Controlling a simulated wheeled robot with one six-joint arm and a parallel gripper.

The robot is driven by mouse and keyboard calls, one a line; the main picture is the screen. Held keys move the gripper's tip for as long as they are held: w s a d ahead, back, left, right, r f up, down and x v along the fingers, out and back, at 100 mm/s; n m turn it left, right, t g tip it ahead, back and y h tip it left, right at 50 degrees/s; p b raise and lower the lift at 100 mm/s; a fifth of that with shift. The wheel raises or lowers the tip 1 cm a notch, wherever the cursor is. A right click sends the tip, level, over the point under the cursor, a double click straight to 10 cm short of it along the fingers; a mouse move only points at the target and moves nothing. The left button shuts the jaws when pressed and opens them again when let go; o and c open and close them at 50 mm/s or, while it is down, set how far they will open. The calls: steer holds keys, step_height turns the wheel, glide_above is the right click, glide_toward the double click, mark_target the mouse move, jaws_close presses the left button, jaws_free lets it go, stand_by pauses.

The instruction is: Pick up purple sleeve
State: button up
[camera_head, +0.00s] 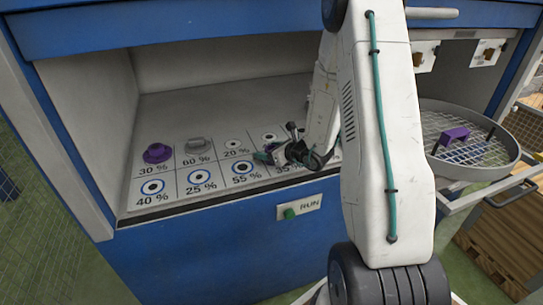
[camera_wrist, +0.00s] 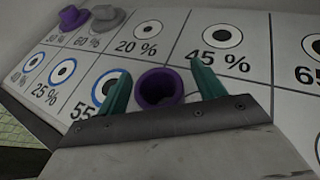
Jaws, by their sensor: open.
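A hollow purple sleeve (camera_wrist: 160,88) stands on the white marked panel in the wrist view, just right of the 55 % cell. My gripper (camera_wrist: 158,76) is open, with one green finger on each side of the sleeve. I cannot tell whether either finger touches it. In the head view my gripper (camera_head: 290,152) is low over the panel, and its fingers and my arm largely hide this sleeve. Another purple piece with a wide flange (camera_head: 157,153) sits on the 30 % cell; it also shows at the wrist view's upper left (camera_wrist: 72,19).
A grey flanged piece (camera_head: 198,146) sits on the 60 % cell. The panel (camera_head: 215,163) lies in a blue-fronted recess with side walls. A round mesh tray (camera_head: 512,165) at right holds a purple block (camera_head: 453,136). A green RUN button (camera_head: 289,213) is on the front.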

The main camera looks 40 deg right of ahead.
steer(key=shift+w+a+f, duration=0.1)
steer(key=shift+w+f, duration=0.05)
steer(key=shift+w, duration=0.1)
steer(key=c, duration=1.2)
steer(key=shift+r, duration=0.2)
